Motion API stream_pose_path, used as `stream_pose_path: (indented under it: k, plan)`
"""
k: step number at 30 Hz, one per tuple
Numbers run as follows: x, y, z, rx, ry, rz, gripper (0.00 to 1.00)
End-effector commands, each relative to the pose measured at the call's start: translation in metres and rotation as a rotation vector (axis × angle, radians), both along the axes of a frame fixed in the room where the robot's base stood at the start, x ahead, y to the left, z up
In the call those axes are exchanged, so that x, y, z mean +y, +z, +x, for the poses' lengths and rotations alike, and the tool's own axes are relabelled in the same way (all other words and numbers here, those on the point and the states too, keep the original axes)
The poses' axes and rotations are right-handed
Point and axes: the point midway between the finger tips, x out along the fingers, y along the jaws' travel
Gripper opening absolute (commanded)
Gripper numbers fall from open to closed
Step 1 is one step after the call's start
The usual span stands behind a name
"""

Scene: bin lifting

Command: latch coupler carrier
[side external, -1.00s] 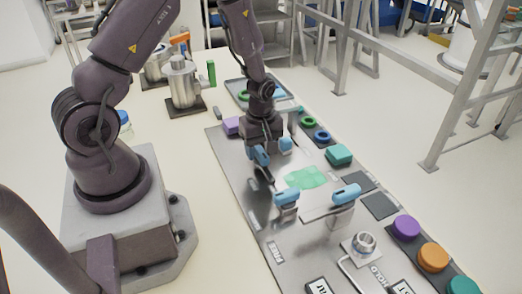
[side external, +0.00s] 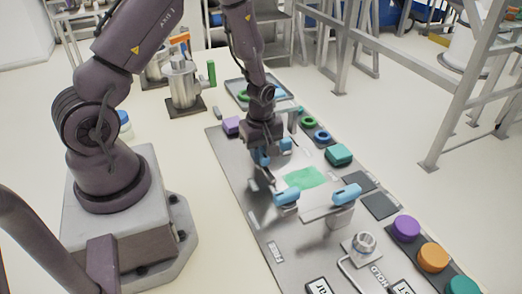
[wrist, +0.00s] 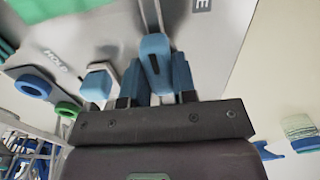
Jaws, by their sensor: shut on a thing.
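My gripper (wrist: 157,88) is shut on a blue latch handle (wrist: 154,50), which stands up between its dark fingers in the wrist view. In the side view, my gripper (side external: 265,150) is low over the far end of the grey work plate, and its fingers are partly hidden. Another blue handle (side external: 285,144) is just right of it; a blue block (wrist: 97,84) also shows beside the fingers in the wrist view. Two more blue handles, a left one (side external: 286,197) and a right one (side external: 347,193), stand at the near end. A green patch (side external: 305,178) lies between the handle pairs.
A teal block (side external: 339,154), a green ring (side external: 307,121) and a blue ring (side external: 322,136) sit along the right edge. Purple (side external: 405,228), orange (side external: 433,257) and teal (side external: 463,286) round pieces stand near right. A metal canister (side external: 183,83) stands behind left.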

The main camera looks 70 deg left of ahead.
Motion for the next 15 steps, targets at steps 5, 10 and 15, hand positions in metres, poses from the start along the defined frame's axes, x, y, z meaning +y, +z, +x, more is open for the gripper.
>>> stream_pose_path:
  k: [5,10,15]
  plan:
    - [-0.0005,0.0004,0.0005,-0.001,0.082,0.001,0.00]
    - [-0.0007,0.0005,0.0005,0.000,0.213,0.000,0.00]
    - [-0.0007,0.0005,0.0006,-0.001,0.373,0.000,0.00]
